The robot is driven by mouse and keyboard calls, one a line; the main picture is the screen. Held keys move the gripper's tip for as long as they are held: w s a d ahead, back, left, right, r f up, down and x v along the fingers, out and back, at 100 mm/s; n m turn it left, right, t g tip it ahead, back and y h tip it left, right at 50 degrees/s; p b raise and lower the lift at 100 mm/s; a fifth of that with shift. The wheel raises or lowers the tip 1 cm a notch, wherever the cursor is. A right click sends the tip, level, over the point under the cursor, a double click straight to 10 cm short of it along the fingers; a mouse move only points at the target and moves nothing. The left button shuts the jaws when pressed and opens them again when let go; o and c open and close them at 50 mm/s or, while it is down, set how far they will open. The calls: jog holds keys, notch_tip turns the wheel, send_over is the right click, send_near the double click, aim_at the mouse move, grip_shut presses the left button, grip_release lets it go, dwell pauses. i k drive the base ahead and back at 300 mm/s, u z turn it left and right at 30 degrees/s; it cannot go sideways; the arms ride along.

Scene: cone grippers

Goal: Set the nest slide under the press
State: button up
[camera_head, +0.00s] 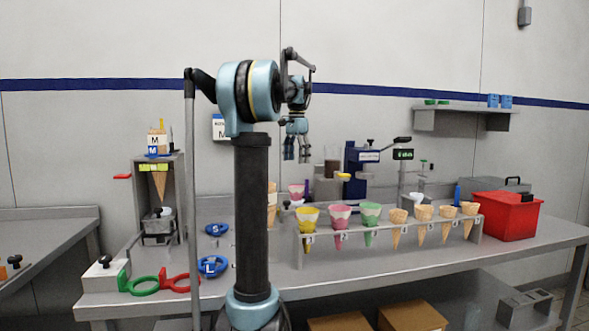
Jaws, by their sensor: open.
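A dark blue press (352,172) with a pale label and a black-knobbed lever stands at the back middle of the bench. Grey blocks (327,188) stand at its left foot, with a small yellow piece (343,177) above them. I cannot tell which part is the nest slide; it may be among these parts or hidden behind my arm. My gripper (297,153) hangs fingers down in the air, left of the press and above the bench. It is open and empty.
A rack (390,242) of several coloured and plain cones runs along the bench in front of the press. A red bin (505,215) stands at right.

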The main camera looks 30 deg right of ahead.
aim_at(291, 206)
jog(key=k, duration=1)
